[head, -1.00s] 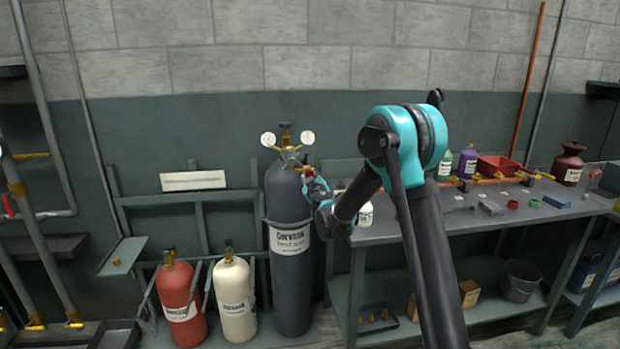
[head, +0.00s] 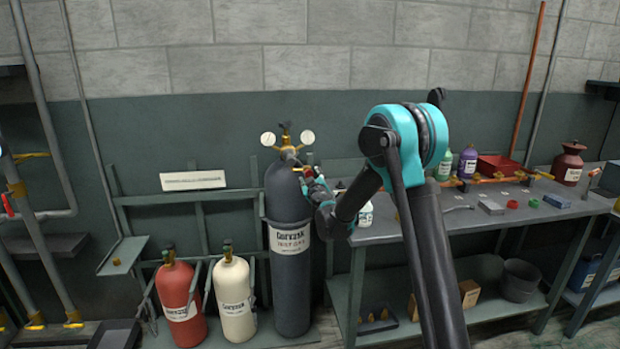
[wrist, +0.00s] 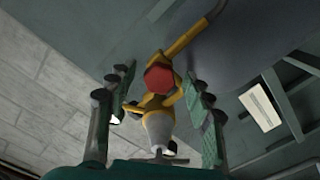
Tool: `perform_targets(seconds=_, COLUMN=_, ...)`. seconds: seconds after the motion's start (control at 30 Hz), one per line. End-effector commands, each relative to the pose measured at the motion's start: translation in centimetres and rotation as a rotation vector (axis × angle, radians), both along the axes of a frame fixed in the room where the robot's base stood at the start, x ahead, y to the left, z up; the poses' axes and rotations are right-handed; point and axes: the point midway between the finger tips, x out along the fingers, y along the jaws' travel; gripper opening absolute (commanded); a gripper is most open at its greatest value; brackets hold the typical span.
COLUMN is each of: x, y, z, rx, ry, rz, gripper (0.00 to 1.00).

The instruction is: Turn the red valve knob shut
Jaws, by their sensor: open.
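The red valve knob (wrist: 158,78) is a red hexagonal piece on a brass valve in the wrist view. In the head view it is mostly hidden by my gripper (head: 309,180). The valve sits on top of a tall dark grey cylinder (head: 289,272) with a white label. In the wrist view my gripper (wrist: 160,88) is open, with one green-padded finger on each side of the knob. Gaps show between the fingers and the knob, so they look apart from it. I cannot tell the depth between fingertips and knob.
Two round gauges (head: 268,139) stand by the brass valve top (head: 286,138). A red cylinder (head: 180,305) and a cream cylinder (head: 235,300) stand left of the grey one. A workbench (head: 420,232) with bottles and tools is on the right, behind my arm.

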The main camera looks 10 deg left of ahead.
Motion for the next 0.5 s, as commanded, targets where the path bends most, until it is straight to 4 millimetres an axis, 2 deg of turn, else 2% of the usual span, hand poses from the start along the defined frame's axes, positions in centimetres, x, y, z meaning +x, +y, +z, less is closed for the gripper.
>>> perform_targets(seconds=0.17, x=-2.4, y=-0.6, z=0.0, rx=0.000, ry=0.001, rz=0.001, gripper=0.51)
perform_targets(seconds=0.5, x=-8.8, y=-2.5, z=0.0, rx=0.000, ry=0.000, rz=0.000, gripper=0.51)
